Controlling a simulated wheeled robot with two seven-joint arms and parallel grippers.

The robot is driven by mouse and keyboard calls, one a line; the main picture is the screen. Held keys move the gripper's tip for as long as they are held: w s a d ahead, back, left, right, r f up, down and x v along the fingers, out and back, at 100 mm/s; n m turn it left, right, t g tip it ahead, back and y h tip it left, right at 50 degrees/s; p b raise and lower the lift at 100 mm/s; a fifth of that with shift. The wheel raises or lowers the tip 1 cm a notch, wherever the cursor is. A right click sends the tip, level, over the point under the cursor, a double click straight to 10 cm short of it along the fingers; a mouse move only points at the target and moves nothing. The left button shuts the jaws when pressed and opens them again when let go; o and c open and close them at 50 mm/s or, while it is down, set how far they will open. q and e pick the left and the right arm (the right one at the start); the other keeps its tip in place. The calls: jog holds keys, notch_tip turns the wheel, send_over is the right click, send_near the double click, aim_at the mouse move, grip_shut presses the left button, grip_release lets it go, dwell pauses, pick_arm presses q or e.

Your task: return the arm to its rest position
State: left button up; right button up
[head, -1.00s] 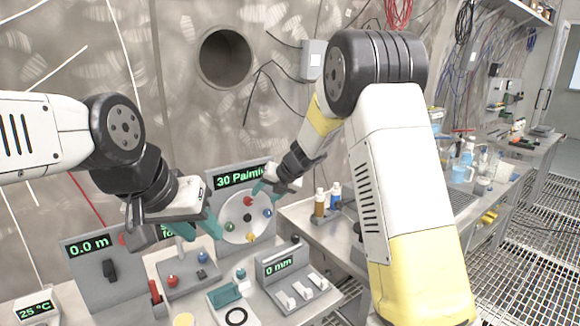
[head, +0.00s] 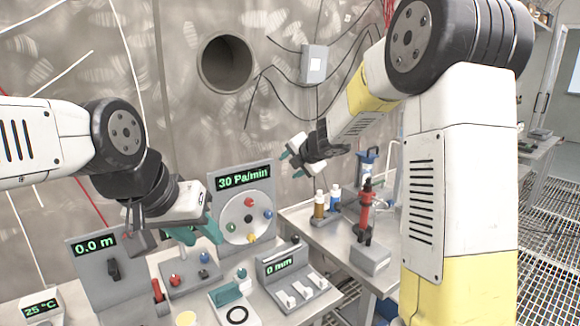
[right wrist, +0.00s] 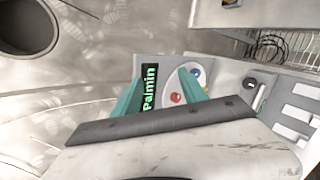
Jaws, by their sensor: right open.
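My right arm reaches in from the right in the head view. Its gripper (head: 291,158) hangs in the air above and to the right of the dial panel. Its teal fingers stand apart with nothing between them; they also show in the right wrist view (right wrist: 158,92). The dial panel (head: 224,205) reads "30 Pa/min" and has a round disc with coloured knobs. My left gripper (head: 197,236) is low over the bench in front of the panel. Its teal fingertips are partly hidden, so its opening is unclear.
A "0.0 m" panel (head: 92,268), a "0 mm" switch box (head: 293,277) and a red-knobbed box (head: 186,278) stand on the bench. Small bottles (head: 319,204) and a red-topped device (head: 366,215) stand at the right. A wall box (head: 313,64) hangs behind my right arm.

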jog(key=s+d+r+m+h, duration=0.2)
jog(key=s+d+r+m, duration=0.2)
jog(key=s+d+m, duration=0.35)
jog(key=s+d+r+m+h, duration=0.3)
jog(key=s+d+m, duration=0.3)
jog(key=d+m, duration=0.2)
jog(key=s+a+f+m+g+y, duration=0.1)
jog(key=s+m, duration=0.5)
jog(key=s, duration=0.6)
jog(key=s+a+f+m+g+y, duration=0.1)
jog(key=s+a+f+m+g, duration=0.2)
jog(key=s, duration=0.8)
jog(key=f+m, duration=0.1)
jog(key=m, duration=0.1)
jog(key=shift+s+f+m, duration=0.2)
jog(key=shift+s+m, duration=0.15)
